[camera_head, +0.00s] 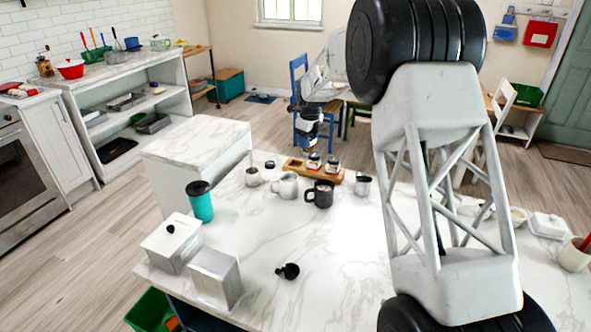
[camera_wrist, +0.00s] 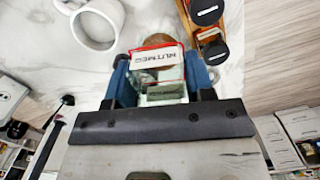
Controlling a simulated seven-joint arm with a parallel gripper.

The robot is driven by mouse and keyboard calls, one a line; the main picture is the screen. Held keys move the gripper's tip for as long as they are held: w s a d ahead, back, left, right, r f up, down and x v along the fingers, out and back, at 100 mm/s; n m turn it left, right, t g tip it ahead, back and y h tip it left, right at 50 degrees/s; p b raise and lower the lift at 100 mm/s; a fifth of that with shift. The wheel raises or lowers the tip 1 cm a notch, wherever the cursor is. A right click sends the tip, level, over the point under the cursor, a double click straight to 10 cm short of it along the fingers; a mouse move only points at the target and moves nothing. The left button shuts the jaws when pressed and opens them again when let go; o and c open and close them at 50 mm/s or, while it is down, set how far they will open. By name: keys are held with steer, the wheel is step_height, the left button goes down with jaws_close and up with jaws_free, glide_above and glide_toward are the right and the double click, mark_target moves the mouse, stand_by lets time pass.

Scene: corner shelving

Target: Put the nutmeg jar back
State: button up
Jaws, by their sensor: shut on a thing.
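My gripper (camera_head: 307,138) is above the far part of the marble counter, close over the spice rack. In the wrist view its blue fingers (camera_wrist: 160,78) are shut on the nutmeg jar (camera_wrist: 166,62), a glass jar with a white, red-edged label reading NUTMEG. The jar is hard to make out in the head view. The wooden spice rack (camera_head: 294,167) holds black-lidded jars (camera_head: 314,161) in its middle and right parts; its left part looks bare. In the wrist view the rack (camera_wrist: 184,12) is at the upper right, beside the held jar.
A white mug (camera_head: 286,186), a dark mug (camera_head: 320,194) and a metal cup (camera_head: 363,186) stand close in front of the rack. The middle of the counter (camera_head: 345,245) is mostly clear.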

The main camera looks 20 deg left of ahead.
steer(key=w+a+f+n, duration=0.3)
steer(key=w+a, duration=0.3)
steer(key=a, duration=0.1)
steer(key=shift+w+a+f+h, duration=0.25)
steer(key=shift+w+a+h, duration=0.1)
steer(key=shift+h, duration=0.05)
stand_by(0.3)
steer(key=shift+f, duration=3.15)
steer(key=shift+f, duration=0.1)
steer(key=shift+f, duration=1.75)
steer(key=shift+f, duration=0.15)
steer(key=o, duration=1)
